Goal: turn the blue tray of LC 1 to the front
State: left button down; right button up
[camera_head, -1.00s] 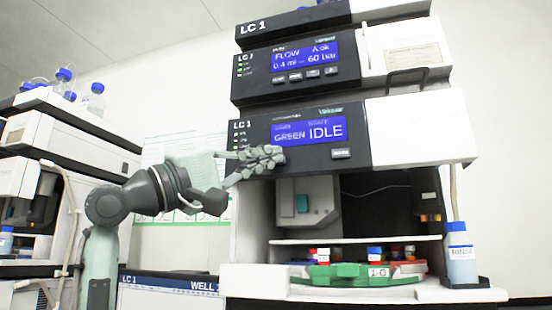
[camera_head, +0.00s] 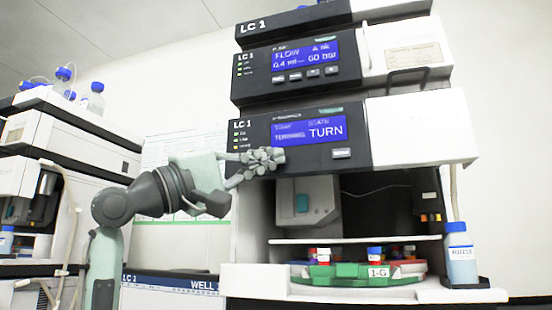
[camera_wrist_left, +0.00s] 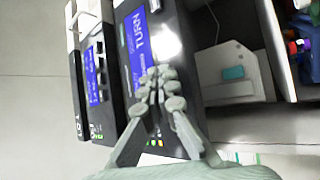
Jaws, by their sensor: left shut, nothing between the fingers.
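The LC 1 stack (camera_head: 345,130) stands at centre right, and its lower display (camera_head: 309,132) reads TURN. In the open bay below, the green tray (camera_head: 350,282) labelled 1-G faces the front. In the left wrist view, the shut fingertips (camera_wrist_left: 160,88) lie over this panel beside the TURN display. Whether they touch it is hidden. My right gripper is out of view.
A bottle with a blue cap (camera_head: 460,256) stands at the right of the bay. Another instrument stack (camera_head: 60,150) with bottles on top stands at the left. A shelf (camera_head: 355,240) crosses the bay above the tray.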

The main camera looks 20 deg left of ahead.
pick_arm(q)
jog(key=shift+s, duration=0.85)
jog(key=shift+s, duration=0.1)
jog(key=s, duration=0.4)
jog(key=shift+s+a, duration=0.15)
jog(key=shift+s, duration=0.25)
